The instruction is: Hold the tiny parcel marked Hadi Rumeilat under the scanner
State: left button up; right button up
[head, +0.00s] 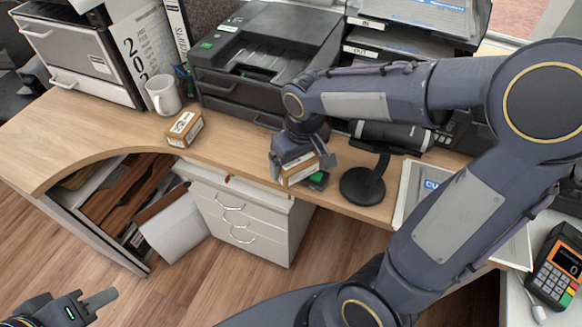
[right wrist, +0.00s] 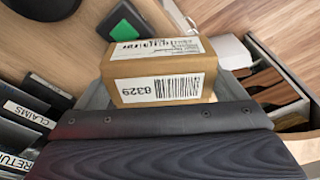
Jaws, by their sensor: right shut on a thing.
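My right gripper (head: 302,167) is shut on a small brown cardboard parcel (head: 299,174) with white labels, above the counter's front edge. In the right wrist view the parcel (right wrist: 160,72) shows a barcode marked 8329; the print on its other label is too small to read. The scanner (head: 391,134), a black cylinder on a stand with a round base (head: 364,187), is just right of the held parcel, which is not under it. A second small brown parcel (head: 185,129) lies on the counter. My left gripper (head: 98,300) is low at the left, away from the counter; its jaw gap is unclear.
A white mug (head: 163,95) and a black printer (head: 264,55) stand behind. A small black thing with a green top (head: 318,179) lies beside the held parcel. Black trays (head: 415,42) and a card terminal (head: 557,265) are at the right. The counter (head: 95,125) is clear at left.

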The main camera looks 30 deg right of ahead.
jog(key=shift+w+d, duration=1.3)
jog(key=shift+d, duration=0.3)
